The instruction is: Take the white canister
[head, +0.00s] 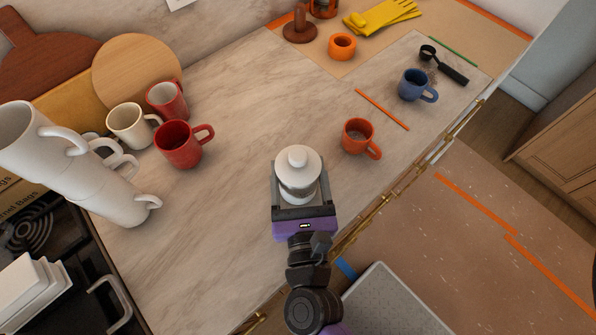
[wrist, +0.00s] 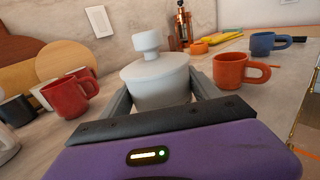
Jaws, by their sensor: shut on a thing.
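The white canister (head: 298,168) has a round lid with a knob. It is upright between the two fingers of my gripper (head: 298,190) near the front edge of the counter. In the wrist view the canister (wrist: 157,82) stands right ahead, with a grey finger on each side, and my gripper (wrist: 160,104) is shut on it. Its lower part is hidden behind the gripper body. I cannot tell whether its base touches the counter.
An orange mug (head: 358,137) stands to the right of the canister, a blue mug (head: 413,85) further back. Red mugs (head: 178,145), a white mug (head: 130,126) and a stack of large white mugs (head: 70,160) stand left. The counter (head: 235,120) behind the canister is clear.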

